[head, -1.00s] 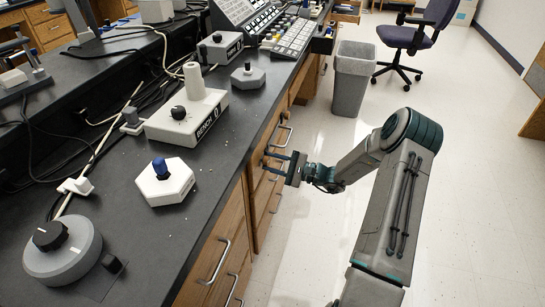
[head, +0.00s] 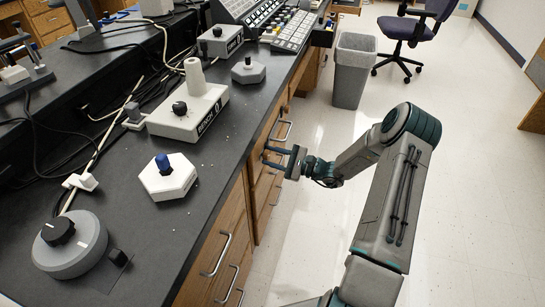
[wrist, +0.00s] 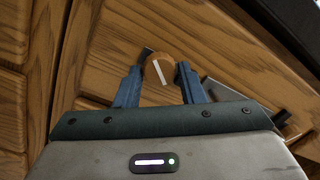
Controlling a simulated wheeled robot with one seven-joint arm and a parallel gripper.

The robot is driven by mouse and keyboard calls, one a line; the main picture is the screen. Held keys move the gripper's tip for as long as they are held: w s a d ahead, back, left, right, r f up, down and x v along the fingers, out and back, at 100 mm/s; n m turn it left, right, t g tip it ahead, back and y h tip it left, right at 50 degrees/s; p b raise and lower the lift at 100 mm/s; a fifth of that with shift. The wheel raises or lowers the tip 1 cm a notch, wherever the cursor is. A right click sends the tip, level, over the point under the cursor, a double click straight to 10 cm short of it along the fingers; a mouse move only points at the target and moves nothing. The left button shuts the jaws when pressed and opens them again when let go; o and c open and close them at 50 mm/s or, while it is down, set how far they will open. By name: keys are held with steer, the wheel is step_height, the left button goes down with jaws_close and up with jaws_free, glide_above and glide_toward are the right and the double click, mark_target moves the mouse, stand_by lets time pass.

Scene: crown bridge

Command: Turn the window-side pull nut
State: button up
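The pull nut (wrist: 158,71) is a round orange-brown knob with a white line on its face, seen in the wrist view. It sits in front of a dark bar pull on a wooden drawer front. The white line leans slightly, its top to the left. My gripper (wrist: 160,74) has one blue finger on each side of the nut, and the nut fills the space between the fingertips. In the head view my gripper (head: 268,156) reaches left to the drawer fronts below the bench edge; the nut cannot be made out there.
The dark bench top (head: 215,165) runs along the left with a white hexagonal box with a blue knob (head: 168,177), a grey dial (head: 70,245) and a bench box (head: 187,115). A grey bin (head: 354,70) and an office chair (head: 412,30) stand beyond. The floor at right is clear.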

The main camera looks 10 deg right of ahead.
steer(key=shift+o, duration=1.1)
steer(key=p+v, duration=0.1)
steer(key=v, duration=1.2)
steer(key=shift+s+d, duration=0.25)
